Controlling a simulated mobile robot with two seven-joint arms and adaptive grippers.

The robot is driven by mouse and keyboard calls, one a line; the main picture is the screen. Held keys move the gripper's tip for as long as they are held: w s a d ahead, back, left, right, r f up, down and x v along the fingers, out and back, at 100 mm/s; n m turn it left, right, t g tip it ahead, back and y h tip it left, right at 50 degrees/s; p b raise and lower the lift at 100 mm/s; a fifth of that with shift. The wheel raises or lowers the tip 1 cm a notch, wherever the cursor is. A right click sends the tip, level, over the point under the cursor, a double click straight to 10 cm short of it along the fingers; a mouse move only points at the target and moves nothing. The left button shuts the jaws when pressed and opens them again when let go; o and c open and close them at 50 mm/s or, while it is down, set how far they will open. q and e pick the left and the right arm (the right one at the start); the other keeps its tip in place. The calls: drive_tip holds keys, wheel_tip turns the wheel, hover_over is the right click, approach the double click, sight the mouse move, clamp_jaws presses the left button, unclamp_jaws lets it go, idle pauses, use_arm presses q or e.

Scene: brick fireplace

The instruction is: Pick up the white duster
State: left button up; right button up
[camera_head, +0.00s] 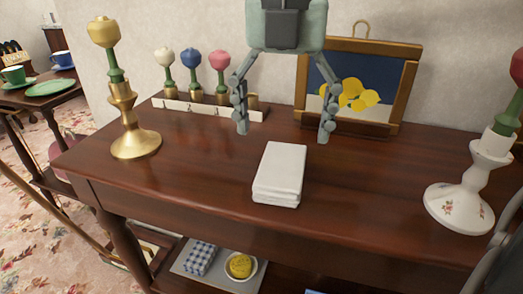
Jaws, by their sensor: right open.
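A white folded cloth (280,173), which looks like the duster, lies flat near the middle of the brown wooden table (215,180), close to its front edge. My right gripper (283,136) hangs above and behind it in the head view. Its two fingers point down, spread wide, with nothing between them. The cloth is fully visible and apart from the fingertips. My left gripper is not in view.
A brass candlestick (123,120) stands left and a white floral one (463,190) right. Behind are a rack (210,109) with several coloured knobs and a framed lemon picture (393,80). A lower shelf holds a checked cloth (200,258) and a bowl (240,268).

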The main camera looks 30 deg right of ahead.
sight(281, 167)
drive_tip(key=shift+w+f, duration=0.15)
drive_tip(key=shift+f, duration=0.15)
wheel_tip(281, 167, down, 7)
drive_tip(key=shift+d+f, duration=0.1)
drive_tip(key=c, duration=1.2)
